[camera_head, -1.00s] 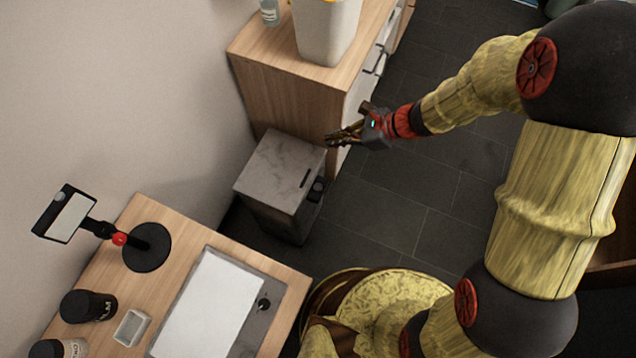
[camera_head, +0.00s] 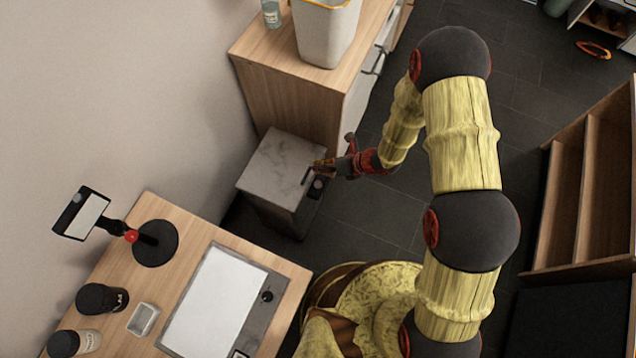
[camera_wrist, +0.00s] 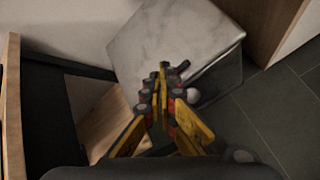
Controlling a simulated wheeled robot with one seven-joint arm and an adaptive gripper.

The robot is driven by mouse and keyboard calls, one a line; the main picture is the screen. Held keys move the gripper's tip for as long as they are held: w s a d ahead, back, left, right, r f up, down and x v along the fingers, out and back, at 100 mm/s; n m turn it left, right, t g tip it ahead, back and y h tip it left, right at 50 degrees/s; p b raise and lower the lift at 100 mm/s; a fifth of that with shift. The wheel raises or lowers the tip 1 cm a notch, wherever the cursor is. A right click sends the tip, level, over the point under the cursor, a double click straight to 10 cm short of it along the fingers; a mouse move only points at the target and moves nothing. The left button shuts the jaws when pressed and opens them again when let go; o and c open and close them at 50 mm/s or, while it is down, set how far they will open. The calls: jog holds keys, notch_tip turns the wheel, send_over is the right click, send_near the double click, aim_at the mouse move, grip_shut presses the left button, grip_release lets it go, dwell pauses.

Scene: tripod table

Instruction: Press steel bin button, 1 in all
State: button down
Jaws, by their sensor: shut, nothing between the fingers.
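The steel bin (camera_head: 281,166) stands on the floor between the cabinet and the near table, its grey lid shut. Its round button (camera_head: 317,186) is on a dark mount at the upper right side, below the lid's edge. In the wrist view the bin lid (camera_wrist: 170,40) fills the upper middle, and the light grey button (camera_wrist: 193,96) shows just right of the fingers. My gripper (camera_head: 318,166) is shut and empty. Its fingertips (camera_wrist: 161,70) point toward the lid's edge by the dark slot, close to the button. I cannot tell whether they touch the bin.
A wooden cabinet (camera_head: 283,97) with a white bin (camera_head: 326,35) and a glass bottle (camera_head: 271,14) stands behind. Dark floor (camera_head: 375,220) is clear right of the bin.

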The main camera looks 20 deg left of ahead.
aim_at(318, 184)
jog(key=shift+f, duration=0.1)
notch_tip(318, 184, down, 9)
jog(key=b, duration=0.6)
jog(key=shift+r, duration=0.2)
dwell(1.2)
jog(key=shift+f+b, duration=0.35)
jog(key=shift+b, duration=0.1)
